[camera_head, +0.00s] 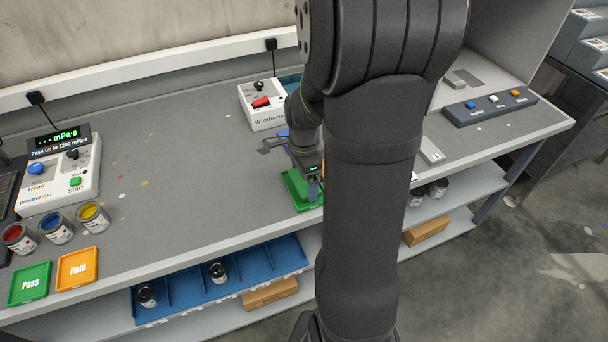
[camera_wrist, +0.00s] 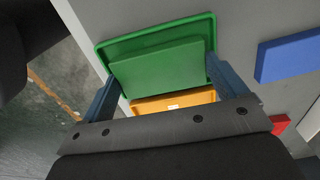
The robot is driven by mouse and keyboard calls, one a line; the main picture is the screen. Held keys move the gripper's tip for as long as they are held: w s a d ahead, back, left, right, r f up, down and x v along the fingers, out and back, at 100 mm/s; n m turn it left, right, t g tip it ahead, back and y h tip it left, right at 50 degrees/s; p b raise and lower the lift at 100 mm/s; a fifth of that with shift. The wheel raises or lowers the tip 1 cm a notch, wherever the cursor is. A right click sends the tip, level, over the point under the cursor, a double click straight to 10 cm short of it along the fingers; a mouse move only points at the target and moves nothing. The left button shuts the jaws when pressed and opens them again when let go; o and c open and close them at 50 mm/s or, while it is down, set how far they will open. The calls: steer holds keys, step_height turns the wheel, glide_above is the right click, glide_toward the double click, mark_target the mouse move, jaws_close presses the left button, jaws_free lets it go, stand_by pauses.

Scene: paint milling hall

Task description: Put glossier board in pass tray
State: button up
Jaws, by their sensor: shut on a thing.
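My gripper (camera_wrist: 161,68) is shut on a flat green board (camera_wrist: 160,64), with one finger at each end of it. The board is over or in a larger green tray (camera_wrist: 104,47); I cannot tell whether it touches the tray floor. In the head view my gripper (camera_head: 311,184) is low over this green tray (camera_head: 292,184) on the bench, partly hidden by my arm. A separate green tray marked Pass (camera_head: 30,284) lies at the bench's front left. The board's gloss cannot be judged here.
An orange tray (camera_wrist: 165,104) lies beside the green one. A blue board (camera_wrist: 290,56) and a red piece (camera_wrist: 280,124) lie to the right. An orange Hold tray (camera_head: 77,268) and paint cans (camera_head: 57,228) stand at left. A Wimbertsal device (camera_head: 262,110) stands behind my gripper. The mid-left bench is clear.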

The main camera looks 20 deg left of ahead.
steer(key=shift+f, duration=0.4)
steer(key=o, duration=0.8)
step_height(320, 180, up, 13)
steer(key=shift+r, duration=0.15)
step_height(320, 180, down, 13)
steer(key=shift+s+f, duration=0.1)
steer(key=shift+f, duration=0.1)
steer(key=shift+r, duration=0.25)
